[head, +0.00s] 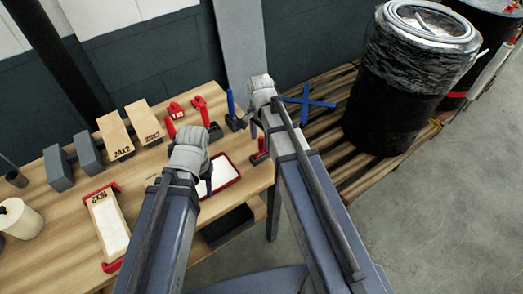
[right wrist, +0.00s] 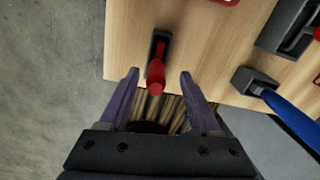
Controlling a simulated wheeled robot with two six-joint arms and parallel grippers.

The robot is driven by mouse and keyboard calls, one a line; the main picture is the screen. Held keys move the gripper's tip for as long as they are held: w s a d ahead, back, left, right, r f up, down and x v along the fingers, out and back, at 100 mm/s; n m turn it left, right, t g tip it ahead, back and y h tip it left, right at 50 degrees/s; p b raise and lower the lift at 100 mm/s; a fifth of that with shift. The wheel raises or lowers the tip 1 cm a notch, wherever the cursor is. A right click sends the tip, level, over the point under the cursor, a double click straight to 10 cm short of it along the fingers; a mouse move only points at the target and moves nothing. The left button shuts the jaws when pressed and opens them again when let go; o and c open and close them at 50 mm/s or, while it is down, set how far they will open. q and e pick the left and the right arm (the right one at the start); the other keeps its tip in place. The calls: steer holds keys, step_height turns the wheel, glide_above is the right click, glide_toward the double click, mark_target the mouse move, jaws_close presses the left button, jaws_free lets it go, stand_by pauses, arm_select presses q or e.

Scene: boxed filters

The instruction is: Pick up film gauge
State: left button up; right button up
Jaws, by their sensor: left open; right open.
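No label marks the film gauge, so I cannot tell for certain which object it is. A red-handled tool (head: 261,147) in a small dark holder stands near the right end of the wooden table. In the right wrist view this red handle (right wrist: 156,75) points up between the fingertips. My right gripper (right wrist: 160,78) is open, with a finger on each side of the handle and no clear contact. In the head view my right gripper (head: 256,128) is partly hidden by its arm. My left gripper (head: 206,183) is open over the red-rimmed white tray (head: 226,177).
Blue-handled (head: 231,104) and red-handled tools (head: 201,108) stand in dark holders along the table's back. Boxed filters (head: 115,138), grey blocks (head: 58,168) and a filter in a red-ended frame (head: 109,222) are left. A wrapped drum (head: 400,90) stands on a pallet right.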

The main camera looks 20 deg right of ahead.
mark_target(262, 148)
arm_select(q)
steer(key=shift+f+b, duration=2.6)
arm_select(e)
steer(key=shift+s+d+f, duration=0.1)
steer(key=shift+f, duration=1.25)
steer(key=shift+s+d+f, duration=0.1)
steer(key=shift+f, duration=1.2)
arm_select(q)
steer(key=shift+r, duration=0.1)
arm_select(e)
steer(key=shift+r, duration=0.1)
jaws_close()
